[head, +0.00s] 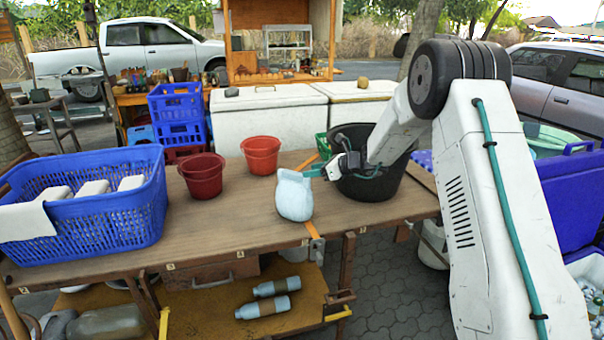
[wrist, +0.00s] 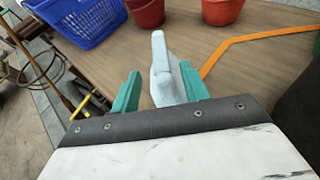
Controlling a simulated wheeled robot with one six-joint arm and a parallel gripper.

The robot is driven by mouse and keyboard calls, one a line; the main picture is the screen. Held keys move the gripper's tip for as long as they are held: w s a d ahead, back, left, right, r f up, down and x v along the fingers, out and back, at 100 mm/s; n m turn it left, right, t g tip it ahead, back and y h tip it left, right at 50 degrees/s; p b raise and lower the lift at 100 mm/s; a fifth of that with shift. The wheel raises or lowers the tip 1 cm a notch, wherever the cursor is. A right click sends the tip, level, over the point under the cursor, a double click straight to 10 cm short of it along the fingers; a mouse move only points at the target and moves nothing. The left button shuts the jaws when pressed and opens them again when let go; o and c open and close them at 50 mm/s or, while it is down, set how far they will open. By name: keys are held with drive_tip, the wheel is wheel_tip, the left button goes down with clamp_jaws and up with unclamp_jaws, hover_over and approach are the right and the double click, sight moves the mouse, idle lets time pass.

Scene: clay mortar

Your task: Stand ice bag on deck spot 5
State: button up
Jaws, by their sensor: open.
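The ice bag (head: 294,198) is a pale blue bag with a narrow top, standing upright on the wooden deck (head: 235,225) near its front edge. My gripper (head: 312,172), with teal fingers, is open at the bag's upper right in the head view. In the wrist view the ice bag (wrist: 159,62) shows between the two spread fingers of my gripper (wrist: 158,88), close to the right one. Whether a finger touches it I cannot tell. Small number tags (head: 362,230) run along the deck's front edge, too small to read surely.
A black tub (head: 360,188) stands right of the bag, behind my gripper. Two red pots (head: 202,176) stand behind and left. A blue basket (head: 110,225) fills the left end. An orange strip (head: 314,228) crosses the deck. Bare deck lies left of the bag.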

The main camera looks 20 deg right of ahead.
drive_tip(key=shift+v, duration=1.8)
drive_tip(key=s+a+r+n+g, duration=0.2)
drive_tip(key=s+a+r+n, duration=0.25)
drive_tip(key=s, duration=0.35)
drive_tip(key=s+a+r+n+g+h, duration=0.1)
drive_tip(key=s+a+r+n+g, duration=0.15)
drive_tip(key=s+r+n, duration=0.4)
drive_tip(key=s+a+r+n+g, duration=0.2)
drive_tip(key=s+a+r+n, duration=0.15)
drive_tip(key=s, duration=0.65)
drive_tip(key=s+d+n+h, duration=0.2)
drive_tip(key=s+n+h, duration=0.1)
drive_tip(key=s, duration=0.7)
drive_tip(key=s+d+f+n+g+h, duration=0.1)
drive_tip(key=s+n, duration=0.4)
drive_tip(key=s, duration=0.5)
drive_tip(key=s+d+f+n+g+h, duration=0.1)
drive_tip(key=s+n+h, duration=0.3)
drive_tip(key=s, duration=0.6)
drive_tip(key=shift+d+h, duration=0.3)
drive_tip(key=shift+d, duration=0.55)
drive_tip(key=shift+n, duration=0.25)
